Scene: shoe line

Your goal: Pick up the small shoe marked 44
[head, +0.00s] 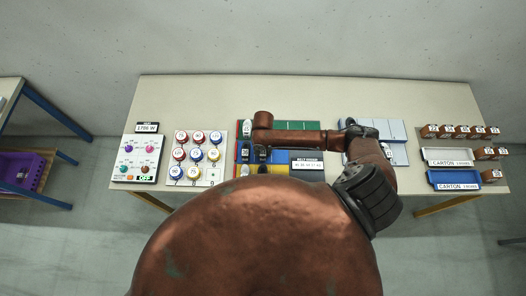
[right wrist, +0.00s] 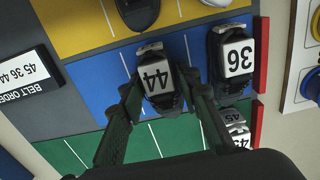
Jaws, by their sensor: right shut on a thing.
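The shoe marked 44 (right wrist: 158,80) is small and black, with a white number tag on top. It is over the blue lane (right wrist: 100,80) of the belt board in the right wrist view. My right gripper (right wrist: 160,90) is shut on it, one finger on each side. I cannot tell whether the shoe touches the lane. In the head view the dark shoe (head: 262,155) shows just below the end of my right arm, which hides most of the gripper. My left gripper is not in view.
A black shoe marked 36 (right wrist: 234,58) stands close beside, near the red end strip. A white-tagged shoe (right wrist: 235,125) is on the green lane, a dark one (right wrist: 138,12) on the yellow. Dials (head: 200,155), a control panel (head: 140,158) and carton trays (head: 452,179) share the table.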

